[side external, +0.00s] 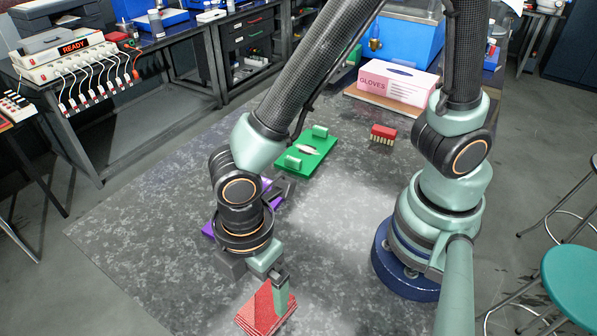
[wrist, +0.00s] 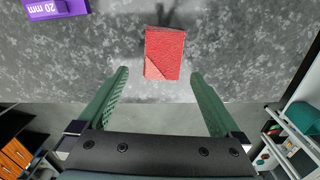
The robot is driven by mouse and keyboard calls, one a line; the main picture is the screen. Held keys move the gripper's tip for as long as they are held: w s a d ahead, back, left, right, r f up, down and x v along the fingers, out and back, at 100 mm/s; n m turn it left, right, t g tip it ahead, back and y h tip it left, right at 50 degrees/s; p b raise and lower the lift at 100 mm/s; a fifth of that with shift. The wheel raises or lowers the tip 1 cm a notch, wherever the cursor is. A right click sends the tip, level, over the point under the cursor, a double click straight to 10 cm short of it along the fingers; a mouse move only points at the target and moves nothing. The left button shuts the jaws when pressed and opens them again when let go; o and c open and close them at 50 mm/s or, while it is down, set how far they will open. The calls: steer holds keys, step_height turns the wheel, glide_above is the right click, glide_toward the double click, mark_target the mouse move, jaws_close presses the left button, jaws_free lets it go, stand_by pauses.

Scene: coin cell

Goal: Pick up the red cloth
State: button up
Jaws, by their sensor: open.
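The red cloth (side external: 262,311) lies folded on the grey speckled table near its front edge in the side external view. In the wrist view the red cloth (wrist: 165,53) lies flat, a little beyond the fingertips and roughly centred between them. My gripper (wrist: 158,72) is open, with its two green fingers spread wider than the cloth and nothing between them. In the side external view my gripper (side external: 281,290) is close to the cloth, and one finger covers part of it. I cannot tell the exact height of the fingertips above the table.
A purple block marked 20 mm (wrist: 55,8) lies at the upper left of the wrist view. A green fixture (side external: 306,150), a red block with pins (side external: 383,135) and a gloves box (side external: 397,83) stand farther back. The table (side external: 130,220) is bare left of the cloth.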

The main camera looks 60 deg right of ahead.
mark_target(264, 306)
steer(key=shift+s+d+f, duration=0.1)
steer(key=shift+s+f, duration=0.05)
steer(key=shift+f, duration=1.05)
steer(key=shift+s+d+f, duration=0.1)
steer(key=shift+f, duration=1.8)
steer(key=c, duration=1.2)
steer(key=shift+r, duration=0.1)
step_height(264, 306, up, 20)
